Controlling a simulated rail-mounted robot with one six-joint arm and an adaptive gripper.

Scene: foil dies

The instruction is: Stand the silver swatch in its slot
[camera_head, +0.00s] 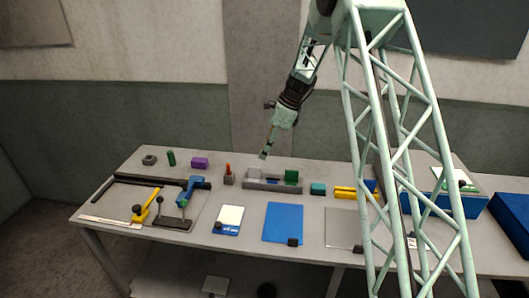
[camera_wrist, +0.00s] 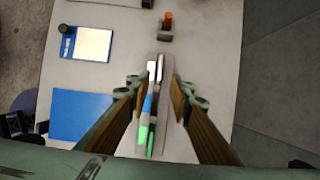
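A grey rack (camera_head: 262,187) stands near the middle of the table, below my gripper. A light grey upright piece (camera_head: 254,173), which looks like the silver swatch, stands at its left end. A blue piece (camera_head: 272,181) and a green piece (camera_head: 291,176) are also in the rack. In the wrist view the pale piece (camera_wrist: 152,72), blue piece (camera_wrist: 147,104) and green piece (camera_wrist: 143,138) line up along the rack. My gripper (camera_head: 263,156) hangs above the rack. In the wrist view my gripper (camera_wrist: 162,88) is open, with nothing visible held between its fingers. Which slot is the silver swatch's I cannot tell.
An orange-topped peg on a grey base (camera_head: 229,175) stands left of the rack. A blue mat (camera_head: 283,222) and a blue-and-white pad (camera_head: 228,220) lie in front. A teal block (camera_head: 318,189) stands right.

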